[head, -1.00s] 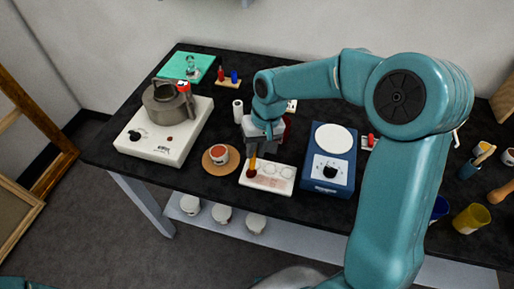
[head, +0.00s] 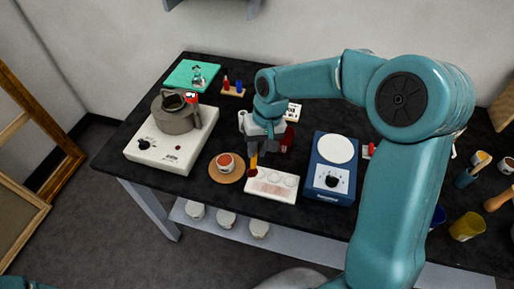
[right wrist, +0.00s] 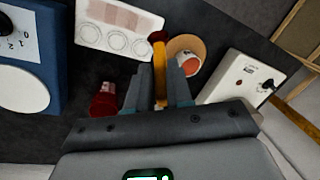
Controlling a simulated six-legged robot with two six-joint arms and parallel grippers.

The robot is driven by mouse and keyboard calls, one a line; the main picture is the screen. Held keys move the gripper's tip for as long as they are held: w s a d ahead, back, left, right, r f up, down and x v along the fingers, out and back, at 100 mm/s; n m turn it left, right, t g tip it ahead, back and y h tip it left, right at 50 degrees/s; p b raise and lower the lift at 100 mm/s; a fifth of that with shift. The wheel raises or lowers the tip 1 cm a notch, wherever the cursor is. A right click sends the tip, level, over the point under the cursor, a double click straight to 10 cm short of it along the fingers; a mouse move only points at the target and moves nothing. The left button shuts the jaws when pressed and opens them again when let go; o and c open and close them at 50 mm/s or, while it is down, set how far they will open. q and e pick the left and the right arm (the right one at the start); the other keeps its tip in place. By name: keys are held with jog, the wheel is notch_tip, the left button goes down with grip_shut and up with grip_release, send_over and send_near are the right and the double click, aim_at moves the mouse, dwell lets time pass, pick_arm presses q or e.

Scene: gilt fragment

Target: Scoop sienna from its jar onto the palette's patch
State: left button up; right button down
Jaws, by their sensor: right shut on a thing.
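The sienna jar (head: 225,168), small and white with red-brown contents, stands on a round brown mat (head: 214,178); it also shows in the right wrist view (right wrist: 186,66). The palette (head: 288,194) is a white slab with pinkish patches and round rings, right of the jar; it shows at the top of the right wrist view (right wrist: 92,38). My right gripper (head: 256,148) is shut on a yellow-handled scoop (right wrist: 160,75). The scoop points down, its red-brown end between the jar and the palette's left end. Whether it touches anything is unclear. My left gripper is out of view.
A hotplate (head: 183,158) with a grey pot (head: 175,118) stands left of the jar. A blue device with a white disc (head: 337,148) stands right of the palette.

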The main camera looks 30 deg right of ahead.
jog(key=shift+s+r+p, duration=0.15)
jog(key=shift+r+p, duration=0.15)
jog(key=shift+r, duration=0.4)
jog(key=shift+a+r, duration=0.1)
jog(key=shift+r, duration=0.3)
jog(key=shift+w+f, duration=0.1)
jog(key=shift+w, duration=0.1)
jog(key=shift+s, duration=0.15)
jog(key=shift+f, duration=0.15)
